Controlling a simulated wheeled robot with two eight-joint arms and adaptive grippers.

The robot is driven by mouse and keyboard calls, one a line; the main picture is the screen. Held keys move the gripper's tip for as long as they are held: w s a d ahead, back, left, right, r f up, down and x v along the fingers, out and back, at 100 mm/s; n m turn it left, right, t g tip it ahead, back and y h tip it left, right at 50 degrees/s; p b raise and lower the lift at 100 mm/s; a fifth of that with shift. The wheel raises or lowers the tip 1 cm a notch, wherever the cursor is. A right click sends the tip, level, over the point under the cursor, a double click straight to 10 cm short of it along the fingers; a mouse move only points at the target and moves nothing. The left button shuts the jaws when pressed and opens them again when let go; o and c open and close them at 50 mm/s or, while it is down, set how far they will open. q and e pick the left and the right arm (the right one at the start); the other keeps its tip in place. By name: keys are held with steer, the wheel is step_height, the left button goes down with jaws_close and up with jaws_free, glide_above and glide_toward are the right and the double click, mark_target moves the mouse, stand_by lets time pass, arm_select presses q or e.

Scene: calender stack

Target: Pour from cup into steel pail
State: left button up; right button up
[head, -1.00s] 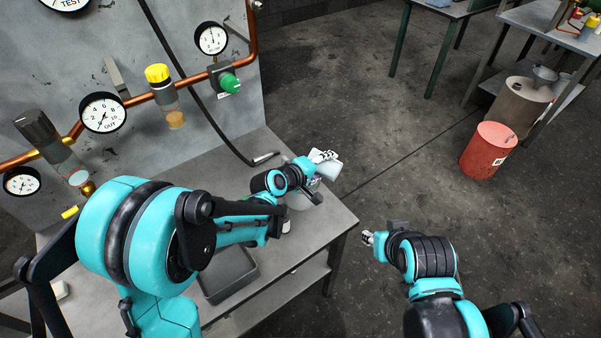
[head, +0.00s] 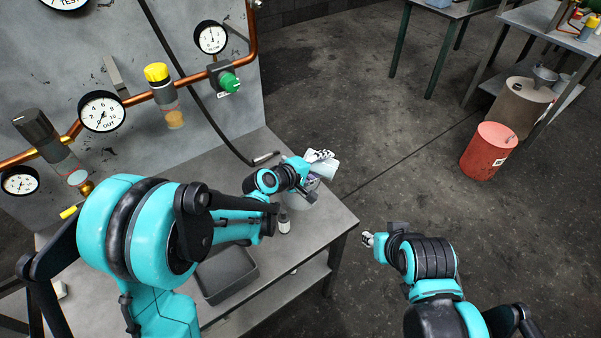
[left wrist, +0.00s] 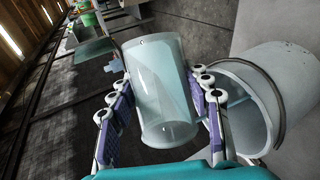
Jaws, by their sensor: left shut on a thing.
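A pale, see-through cup (head: 325,165) is held by my left gripper (head: 318,156) above the far right part of the table. In the left wrist view the cup (left wrist: 158,90) sits between the two finger pairs, which are shut on it. It lies tilted well over in the head view. The steel pail (left wrist: 267,95) stands just beside the cup in the left wrist view, its wire handle along the rim. In the head view the pail (head: 299,200) is mostly hidden under my left gripper. My right gripper (head: 367,239) is off the table's right side; its finger gap is unclear.
A small bottle (head: 284,224) and a dark grey tray (head: 228,273) are on the table (head: 330,225). A panel with gauges and copper pipe (head: 200,75) rises behind. A red drum (head: 487,152) stands on the open floor to the right.

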arm_select(q)
steer(key=shift+w+a+r+n+h+b, duration=0.1)
steer(key=shift+a+r+n+h+b, duration=0.1)
steer(key=shift+r+n+h+b, duration=0.25)
stand_by(0.9)
steer(key=shift+a+f+n+h+b, duration=0.15)
steer(key=shift+f+n+h+b, duration=0.25)
steer(key=shift+b, duration=0.2)
